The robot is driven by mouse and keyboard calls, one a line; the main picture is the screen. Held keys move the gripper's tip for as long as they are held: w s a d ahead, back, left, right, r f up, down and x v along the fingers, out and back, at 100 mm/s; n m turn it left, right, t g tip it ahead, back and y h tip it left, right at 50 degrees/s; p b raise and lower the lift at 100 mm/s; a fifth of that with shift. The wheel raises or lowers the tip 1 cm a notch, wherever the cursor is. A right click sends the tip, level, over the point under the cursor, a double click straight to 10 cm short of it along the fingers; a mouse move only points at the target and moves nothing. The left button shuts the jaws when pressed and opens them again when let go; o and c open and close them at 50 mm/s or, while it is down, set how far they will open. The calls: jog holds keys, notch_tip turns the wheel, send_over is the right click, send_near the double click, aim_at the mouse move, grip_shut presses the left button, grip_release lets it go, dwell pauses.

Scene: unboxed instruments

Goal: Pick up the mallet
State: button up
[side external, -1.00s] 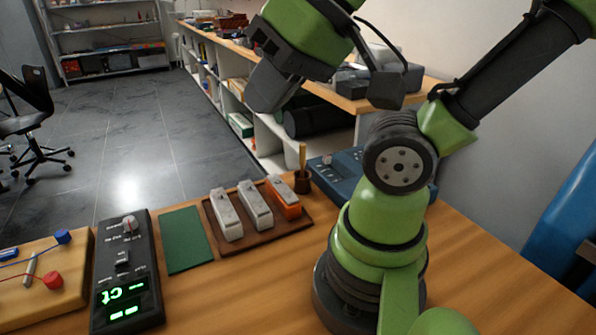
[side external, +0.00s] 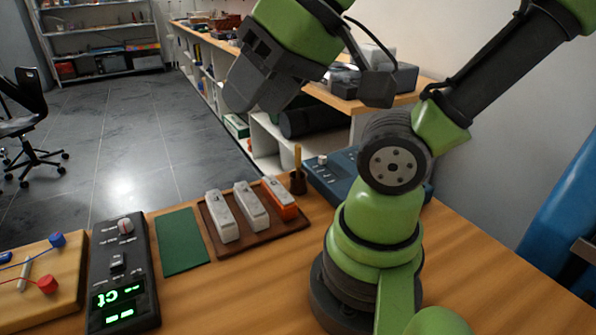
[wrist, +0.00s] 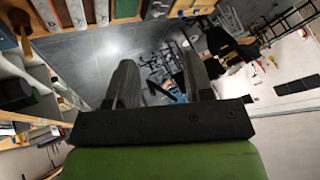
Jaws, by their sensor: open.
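The mallet (side external: 298,160) seems to be the small upright piece with a pale wooden handle and a dark brown lower end, just behind the right end of the brown tray. Whether the dark end is its head or a holder is too small to tell. My gripper (side external: 252,98) is high above the table, tilted down and to the left, well apart from the mallet. In the wrist view its two dark fingers (wrist: 157,80) are spread with nothing between them.
The brown tray (side external: 222,252) holds two grey blocks and an orange-based one. A green mat (side external: 182,242), a black meter (side external: 122,270) and a wooden board with wires (side external: 60,290) lie to the left. A blue instrument box (side external: 335,182) stands right of the mallet.

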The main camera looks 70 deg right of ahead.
jog(key=w+d+f+n+g+h, duration=0.2)
jog(key=w+d+n+g+h, duration=0.15)
jog(key=w+d, duration=0.4)
jog(key=n+g+y, duration=0.2)
jog(key=n+g, duration=0.2)
jog(key=n, duration=0.2)
send_over(298, 145)
jog(key=shift+h, duration=0.25)
notch_tip(298, 145, down, 12)
jog(key=shift+a+r, duration=0.1)
jog(key=shift+r, duration=0.05)
jog(key=shift+n, duration=0.25)
notch_tip(298, 145, down, 4)
jog(key=shift+s+f, duration=0.1)
jog(key=shift+f, duration=2.9)
grip_shut()
